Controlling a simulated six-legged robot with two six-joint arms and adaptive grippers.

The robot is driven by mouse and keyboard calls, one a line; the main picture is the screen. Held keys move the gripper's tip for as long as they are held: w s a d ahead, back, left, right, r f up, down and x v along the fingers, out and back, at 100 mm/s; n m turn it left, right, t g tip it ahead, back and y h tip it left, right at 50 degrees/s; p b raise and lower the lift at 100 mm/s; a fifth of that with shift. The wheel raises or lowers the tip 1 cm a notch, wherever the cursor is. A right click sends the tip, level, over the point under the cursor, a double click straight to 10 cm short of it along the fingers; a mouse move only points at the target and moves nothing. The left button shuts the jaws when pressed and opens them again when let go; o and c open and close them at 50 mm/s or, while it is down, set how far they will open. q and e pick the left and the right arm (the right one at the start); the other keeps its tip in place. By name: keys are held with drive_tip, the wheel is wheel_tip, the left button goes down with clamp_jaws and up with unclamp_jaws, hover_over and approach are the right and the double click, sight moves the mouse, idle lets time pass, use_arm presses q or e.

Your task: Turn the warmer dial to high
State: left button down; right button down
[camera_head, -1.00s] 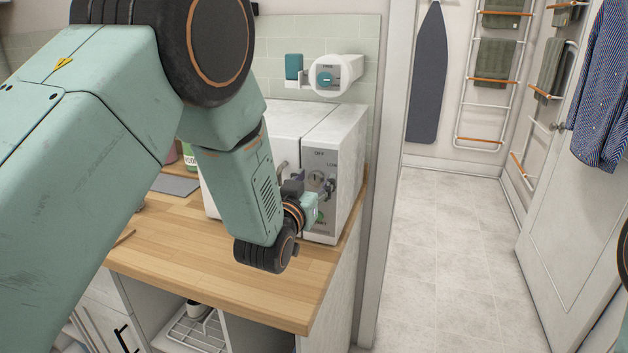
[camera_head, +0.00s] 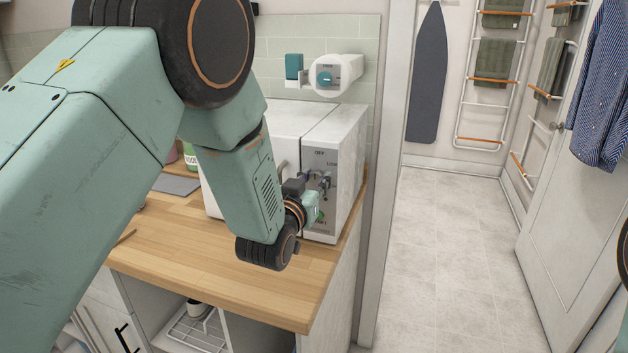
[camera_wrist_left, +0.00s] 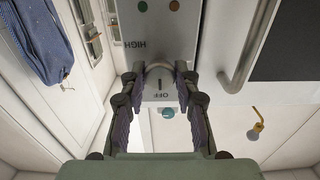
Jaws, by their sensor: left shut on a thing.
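The white warmer (camera_head: 350,165) stands on the wooden counter, with a grey control panel on its front. Its OFF and LOW labels show in the head view. My left gripper (camera_head: 316,178) is at the panel, shut on the dial, and its fingers mostly hide the dial there. In the left wrist view, the round grey dial (camera_wrist_left: 158,68) sits between the fingertips of the left gripper (camera_wrist_left: 158,76). OFF and HIGH labels show inverted near it. I cannot tell for certain where the dial points. My right gripper is not in view.
The wooden counter (camera_head: 200,250) runs under the warmer, with open shelves below. A white wall-mounted device (camera_head: 345,72) hangs above the warmer. A door frame is just right of the counter, and open tiled floor (camera_head: 430,250) lies beyond.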

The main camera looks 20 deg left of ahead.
use_arm(q)
drive_tip(key=shift+m, duration=0.3)
drive_tip(key=m+b, duration=0.1)
drive_tip(key=m, duration=0.4)
drive_tip(key=shift+d, duration=0.1)
drive_tip(key=m+b, duration=0.1)
drive_tip(key=m, duration=0.5)
drive_tip(key=shift+f+m+b, duration=0.1)
drive_tip(key=shift+m+b, duration=0.3)
drive_tip(key=m+b, duration=0.1)
drive_tip(key=m, duration=0.5)
drive_tip(key=shift+f, duration=0.15)
drive_tip(key=m+b, duration=0.1)
drive_tip(key=m, duration=0.4)
drive_tip(key=shift+s+f+b, duration=0.1)
drive_tip(key=shift+f+b, duration=0.05)
drive_tip(key=shift+b, duration=0.15)
drive_tip(key=shift+f+m, duration=0.1)
drive_tip(key=shift+m, duration=0.3)
drive_tip(key=c, duration=1.4)
unclamp_jaws()
drive_tip(key=shift+c, duration=0.2)
drive_tip(key=o, duration=0.4)
drive_tip(key=shift+s+d+r, duration=0.1)
drive_tip(key=shift+d+r, duration=0.05)
drive_tip(key=shift+r, duration=0.05)
